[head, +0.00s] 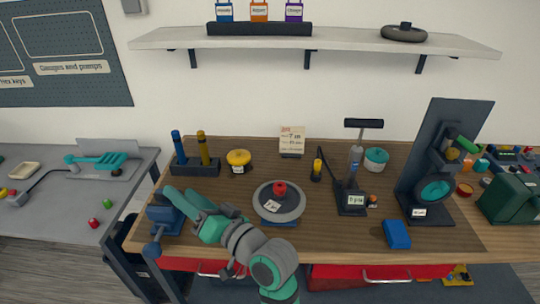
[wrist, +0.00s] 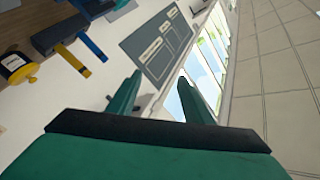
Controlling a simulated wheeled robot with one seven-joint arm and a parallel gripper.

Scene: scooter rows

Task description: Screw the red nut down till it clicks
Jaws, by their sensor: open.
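A red nut-like piece (head: 280,188) sits at the middle of a grey round wheel (head: 297,209) on the wooden bench in the head view. How far down it sits I cannot tell. A small white tag lies on the wheel in front of it. My gripper (head: 184,192) is left of the wheel, above the bench's left end near a blue vise-like tool. In the wrist view my gripper (wrist: 158,95) shows two teal fingers spread apart with nothing between them. The red piece is not in the wrist view.
A blue and a yellow cylinder in a dark holder (head: 195,168) and a yellow round container (head: 238,158) stand behind my arm. A pump-like stand (head: 351,199) and a blue box (head: 397,234) stand right of the wheel. A second small red piece (head: 93,223) lies on the grey table.

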